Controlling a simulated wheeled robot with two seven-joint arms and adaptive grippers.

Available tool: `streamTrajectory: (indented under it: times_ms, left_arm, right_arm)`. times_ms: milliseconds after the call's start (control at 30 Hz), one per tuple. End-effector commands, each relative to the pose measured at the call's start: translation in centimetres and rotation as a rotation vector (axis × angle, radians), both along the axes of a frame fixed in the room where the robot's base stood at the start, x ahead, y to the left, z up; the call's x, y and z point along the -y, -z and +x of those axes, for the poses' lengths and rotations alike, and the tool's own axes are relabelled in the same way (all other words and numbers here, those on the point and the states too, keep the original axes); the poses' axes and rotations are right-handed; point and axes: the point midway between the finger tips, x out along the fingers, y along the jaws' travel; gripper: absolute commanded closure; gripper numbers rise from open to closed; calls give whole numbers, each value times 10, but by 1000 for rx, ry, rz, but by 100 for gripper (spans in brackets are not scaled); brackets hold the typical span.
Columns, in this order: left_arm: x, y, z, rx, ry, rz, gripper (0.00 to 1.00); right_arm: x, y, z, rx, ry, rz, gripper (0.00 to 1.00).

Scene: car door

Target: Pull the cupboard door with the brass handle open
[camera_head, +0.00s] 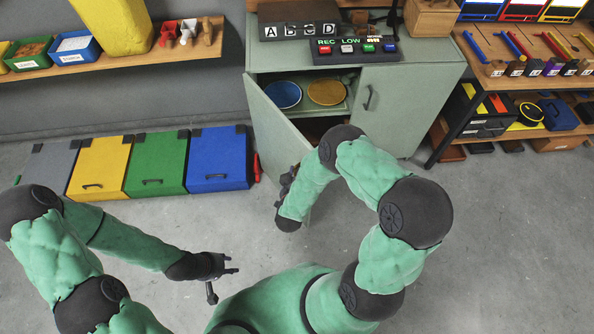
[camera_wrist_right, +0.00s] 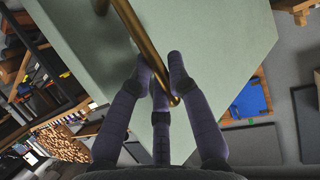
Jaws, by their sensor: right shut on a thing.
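The pale green cupboard (camera_head: 420,75) has its left door (camera_head: 272,130) swung partly open, with the inside showing. In the right wrist view the brass handle (camera_wrist_right: 138,32) stands on the pale green door panel (camera_wrist_right: 225,35). My right gripper (camera_wrist_right: 164,80) is shut on the lower end of this handle, its fingers around the bar. In the head view my right gripper (camera_head: 287,184) is at the open door's free edge, and the handle is hidden there. My left gripper (camera_head: 226,270) is open and empty over the floor, apart from the cupboard.
The closed right door has a dark handle (camera_head: 368,98). A blue lidded box (camera_head: 218,158) stands left of the open door, with a red object (camera_head: 256,167) between. The front floor is clear.

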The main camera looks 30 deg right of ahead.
Motion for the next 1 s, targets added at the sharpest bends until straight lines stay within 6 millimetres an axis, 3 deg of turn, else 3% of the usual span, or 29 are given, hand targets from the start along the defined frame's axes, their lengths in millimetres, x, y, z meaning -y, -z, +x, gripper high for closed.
streamTrajectory:
  times_ms: [67, 100, 133, 567, 1000]
  left_arm:
    - [0, 0, 0, 0, 0, 0, 60]
    - [0, 0, 0, 0, 0, 0, 60]
    - [0, 0, 0, 0, 0, 0, 60]
    - [0, 0, 0, 0, 0, 0, 60]
    - [0, 0, 0, 0, 0, 0, 60]
  right_arm:
    - [0, 1, -1, -3, 0, 1, 100]
    - [0, 1, -1, -3, 0, 1, 76]
    - [0, 1, -1, -3, 0, 1, 70]
    - [-3, -2, -4, -2, -3, 1, 70]
    - [-41, -31, -64, 0, -7, 1, 70]
